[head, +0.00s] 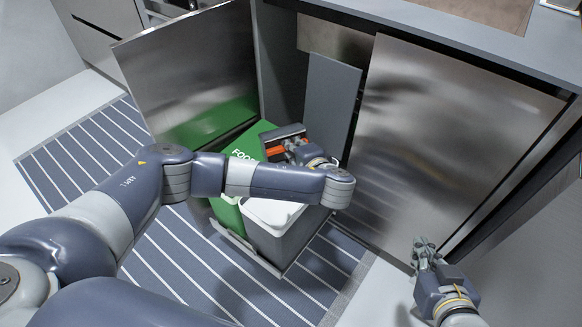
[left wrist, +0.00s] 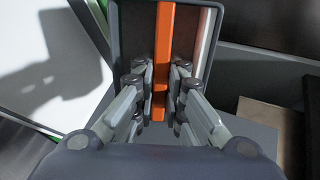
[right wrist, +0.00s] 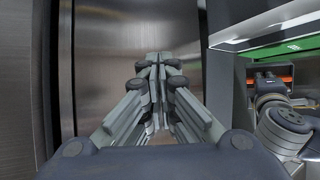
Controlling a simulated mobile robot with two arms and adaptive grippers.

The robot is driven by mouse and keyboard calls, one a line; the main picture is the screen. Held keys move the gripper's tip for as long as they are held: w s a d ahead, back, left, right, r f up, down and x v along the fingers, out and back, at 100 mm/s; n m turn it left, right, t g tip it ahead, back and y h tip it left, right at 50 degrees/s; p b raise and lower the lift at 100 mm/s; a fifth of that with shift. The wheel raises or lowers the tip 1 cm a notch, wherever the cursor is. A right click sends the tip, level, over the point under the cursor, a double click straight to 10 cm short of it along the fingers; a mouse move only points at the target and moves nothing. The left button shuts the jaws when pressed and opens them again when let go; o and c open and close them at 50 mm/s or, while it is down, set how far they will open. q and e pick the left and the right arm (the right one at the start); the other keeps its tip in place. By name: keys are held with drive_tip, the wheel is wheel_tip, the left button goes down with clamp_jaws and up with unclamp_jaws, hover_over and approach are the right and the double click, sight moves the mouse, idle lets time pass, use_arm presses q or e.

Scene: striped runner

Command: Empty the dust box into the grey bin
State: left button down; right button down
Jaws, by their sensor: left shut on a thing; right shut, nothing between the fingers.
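The dust box (head: 270,137) is a small dark box with an orange bar, above the pulled-out bins in the head view. My left gripper (head: 293,148) is shut on its orange bar (left wrist: 164,50), which lies between the fingers in the left wrist view. The grey bin (head: 283,247) has a pale top or inside and stands beside a green bin, below my left forearm, which hides part of it. In the left wrist view a pale surface with a shadow lies left of the box. My right gripper (head: 425,250) is shut and empty, low by the cabinet front.
The green bin (head: 222,215) with white lettering stands left of the grey bin. Steel cabinet doors (head: 445,130) flank the opening on both sides. A striped runner (head: 190,265) covers the floor, with clear space in front of the bins.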

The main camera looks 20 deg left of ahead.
drive_tip(key=shift+w+a+r+t, duration=0.25)
drive_tip(key=shift+w+r+t, duration=0.35)
drive_tip(key=shift+r, duration=0.2)
idle(3.7)
